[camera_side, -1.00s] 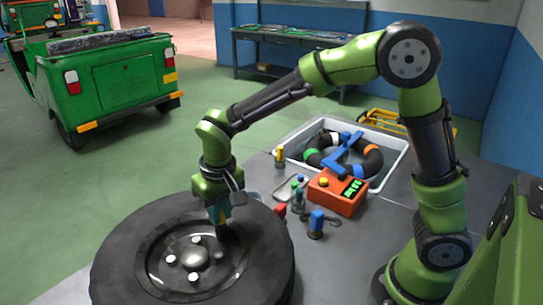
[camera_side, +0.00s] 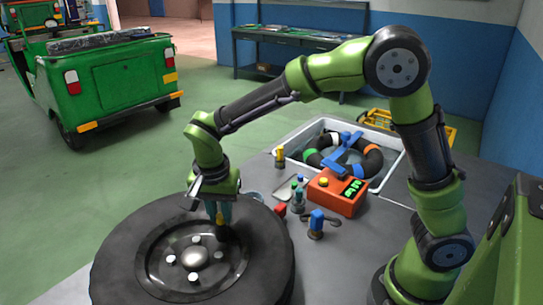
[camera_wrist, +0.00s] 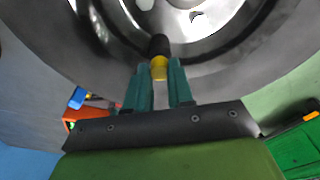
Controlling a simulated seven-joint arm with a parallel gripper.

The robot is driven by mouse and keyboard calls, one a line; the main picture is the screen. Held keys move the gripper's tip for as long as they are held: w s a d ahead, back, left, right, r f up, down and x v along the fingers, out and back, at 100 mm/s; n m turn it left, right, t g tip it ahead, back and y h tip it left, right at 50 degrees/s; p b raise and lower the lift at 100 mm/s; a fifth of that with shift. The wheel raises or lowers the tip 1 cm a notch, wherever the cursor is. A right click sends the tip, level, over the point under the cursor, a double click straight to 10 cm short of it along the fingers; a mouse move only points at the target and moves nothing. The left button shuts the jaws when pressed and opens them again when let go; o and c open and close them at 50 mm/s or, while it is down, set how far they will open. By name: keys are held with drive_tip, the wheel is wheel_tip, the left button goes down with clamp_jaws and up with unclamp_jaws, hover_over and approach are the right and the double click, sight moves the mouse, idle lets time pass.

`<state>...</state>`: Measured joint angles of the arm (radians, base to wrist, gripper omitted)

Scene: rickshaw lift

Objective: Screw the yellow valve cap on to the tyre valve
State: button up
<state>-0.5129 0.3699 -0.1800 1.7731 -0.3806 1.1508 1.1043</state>
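The tyre (camera_side: 262,262) lies flat on the bench with its wheel rim facing up. My gripper (camera_side: 219,216) points down over the rim's right side. In the wrist view, the teal fingers of my gripper (camera_wrist: 160,72) are closed on both sides of the yellow valve cap (camera_wrist: 159,68). The cap sits against the end of the black tyre valve (camera_wrist: 158,45), in line with it. The cap (camera_side: 220,221) shows only as a small yellow patch under the fingers in the side view. How far it is threaded on cannot be seen.
Right of the tyre stand an orange box with a green display (camera_side: 337,191), a blue-topped tool (camera_side: 317,223) and several small coloured-top items. Behind is a grey water tub (camera_side: 398,150) with a black ring. A green rickshaw (camera_side: 105,80) stands far left.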

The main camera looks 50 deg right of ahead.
drive_tip(key=shift+o, duration=0.5)
drive_tip(key=n, duration=0.7)
drive_tip(key=n+y, duration=0.1)
drive_tip(key=n, duration=0.2)
drive_tip(key=shift+t, duration=0.3)
drive_tip(key=n, duration=0.4)
drive_tip(key=shift+n+y, duration=0.3)
drive_tip(key=n, duration=0.3)
